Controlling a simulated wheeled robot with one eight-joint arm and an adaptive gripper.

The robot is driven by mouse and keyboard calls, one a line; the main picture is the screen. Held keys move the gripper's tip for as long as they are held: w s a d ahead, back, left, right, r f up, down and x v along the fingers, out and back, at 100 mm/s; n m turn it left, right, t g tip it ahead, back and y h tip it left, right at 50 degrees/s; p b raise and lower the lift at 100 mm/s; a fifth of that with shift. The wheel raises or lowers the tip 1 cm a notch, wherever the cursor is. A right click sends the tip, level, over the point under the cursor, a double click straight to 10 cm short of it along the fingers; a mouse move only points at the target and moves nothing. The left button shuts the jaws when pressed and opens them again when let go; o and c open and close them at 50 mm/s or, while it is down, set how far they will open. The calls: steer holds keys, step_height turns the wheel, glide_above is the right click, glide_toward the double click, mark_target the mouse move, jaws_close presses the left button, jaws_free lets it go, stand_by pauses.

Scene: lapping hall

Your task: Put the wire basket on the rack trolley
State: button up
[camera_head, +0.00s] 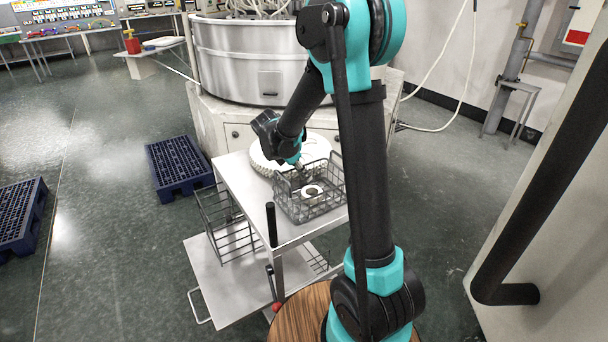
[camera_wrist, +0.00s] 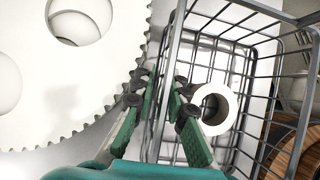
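The wire basket (camera_head: 325,207) is a grey open mesh box at the right end of a pale metal top, with a white ring (camera_head: 312,191) inside. It fills the right half of the wrist view (camera_wrist: 246,55), and the ring (camera_wrist: 214,108) shows there too. My gripper (camera_wrist: 162,85) is at the basket's left wall, its fingers apart, one on each side of that wall; firm contact cannot be seen. A trolley-like stand carries this top (camera_head: 237,183), with wire racks (camera_head: 228,228) at its side and a lower shelf (camera_head: 215,285) with a handle. I cannot tell whether it is the rack trolley.
A white toothed disc (camera_wrist: 75,75) lies left of the basket, close to my gripper. A large round machine (camera_head: 250,60) stands behind. Blue pallets (camera_head: 178,165) lie on the floor at left. A round wooden top (camera_head: 297,318) is in front.

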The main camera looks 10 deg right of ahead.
steer(key=v, duration=1.2)
steer(key=shift+s+r, duration=0.1)
steer(key=shift+r, duration=0.05)
